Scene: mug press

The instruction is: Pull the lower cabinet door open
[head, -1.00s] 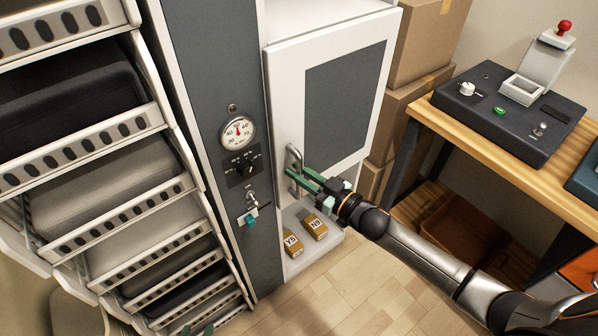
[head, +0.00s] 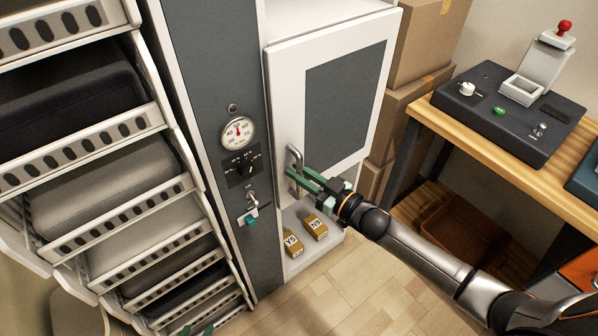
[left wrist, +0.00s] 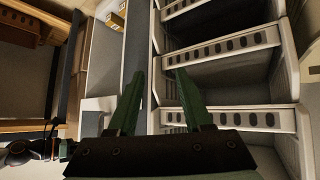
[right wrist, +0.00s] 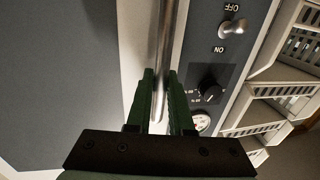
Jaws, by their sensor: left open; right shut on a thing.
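The cabinet door (head: 345,100) is white-framed with a dark grey panel, in the middle of the head view. Its metal bar handle (head: 293,156) is upright near the door's left edge. My right gripper (head: 294,177) is shut around the lower part of the handle. The right wrist view shows the handle (right wrist: 164,35) running between the green fingers. My left gripper (left wrist: 160,74) is open and empty, facing the rack. Only its green tips show at the bottom of the head view.
A grey control panel (head: 215,70) with gauge, knob and switch is left of the door. A tray rack (head: 110,225) fills the left. Two small labelled boxes (head: 314,226) sit below the door. Stacked cartons (head: 425,45) and a wooden bench (head: 425,112) stand at right. Floor in front is clear.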

